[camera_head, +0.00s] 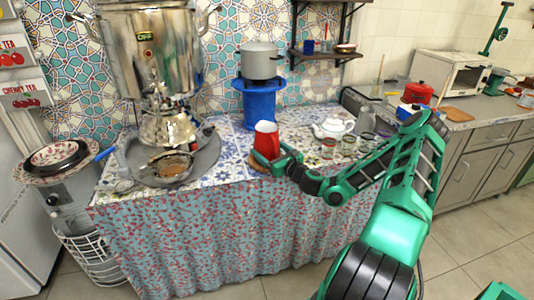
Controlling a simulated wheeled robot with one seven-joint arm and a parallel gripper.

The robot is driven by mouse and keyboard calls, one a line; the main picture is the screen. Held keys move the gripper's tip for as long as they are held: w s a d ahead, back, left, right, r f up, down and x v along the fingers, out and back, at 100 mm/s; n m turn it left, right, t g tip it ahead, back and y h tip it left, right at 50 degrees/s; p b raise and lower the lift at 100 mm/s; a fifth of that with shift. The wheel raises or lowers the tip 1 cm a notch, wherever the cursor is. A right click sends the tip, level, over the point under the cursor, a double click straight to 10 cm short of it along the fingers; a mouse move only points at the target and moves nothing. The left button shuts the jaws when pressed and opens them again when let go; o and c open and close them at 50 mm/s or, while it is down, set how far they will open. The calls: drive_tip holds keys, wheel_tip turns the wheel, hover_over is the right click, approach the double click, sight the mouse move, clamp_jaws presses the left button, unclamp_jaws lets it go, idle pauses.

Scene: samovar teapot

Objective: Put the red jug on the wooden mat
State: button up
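The red jug (266,141), with a pale rim, stands roughly upright near the middle of the tiled table. The wooden mat (256,165) shows as a small brown edge just below the jug, near the table's front edge. My gripper (277,158) is at the jug's lower right side and seems to touch it. The fingers are small and partly hidden against the jug, so their opening cannot be made out. My gripper and the jug hide most of the mat. I cannot tell whether the jug rests on the mat or is just above it.
A large metal samovar (155,60) stands on a round tray (206,157) at the left. A blue stand (259,106) with a grey pot (259,61) is behind the jug. A white teapot (333,129) and several glasses (348,145) stand close to the right.

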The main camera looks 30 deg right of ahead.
drive_tip(key=shift+f, duration=0.5)
drive_tip(key=o, duration=1.8)
drive_tip(key=shift+f, duration=0.15)
drive_tip(key=shift+c, duration=0.2)
drive_tip(key=s, duration=1.2)
drive_tip(key=shift+d, duration=0.3)
